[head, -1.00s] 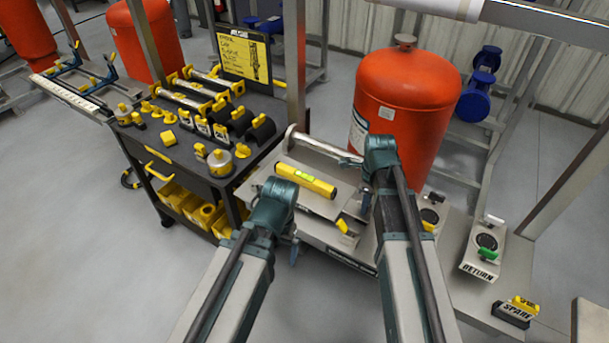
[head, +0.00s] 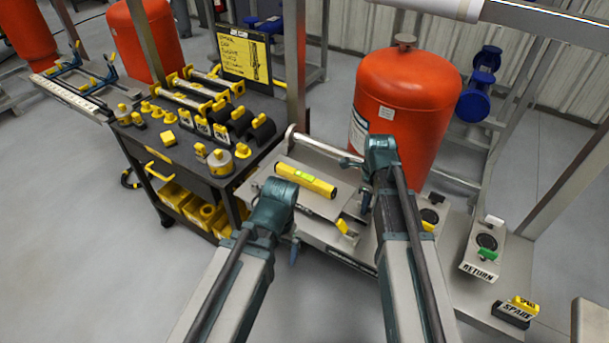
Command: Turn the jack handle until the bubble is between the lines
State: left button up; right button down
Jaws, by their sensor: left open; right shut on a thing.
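A yellow spirit level (head: 318,186) with a green vial (head: 304,177) lies on the grey metal skid (head: 350,262). The vial is too small to show where its bubble sits. A dark rod with a yellow end (head: 343,227), which looks like the jack handle, lies just in front of the level. My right gripper (head: 364,206) points down beside this yellow end and is shut on it, as far as I can see; my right arm hides part of the grip. My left gripper (head: 294,252) is open and empty in front of the skid, largely hidden behind its own wrist.
A black cart (head: 190,150) with yellow-marked parts stands at the left. A red tank (head: 405,105) rises behind the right gripper. A RETURN block (head: 478,267) and a SPARE block (head: 514,314) are at the right.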

jog(key=m, duration=0.3)
dwell(0.4)
jog(key=shift+m, duration=1.9)
jog(key=shift+m, duration=1.7)
jog(key=c, duration=0.9)
grip_release()
jog(key=shift+c, duration=0.2)
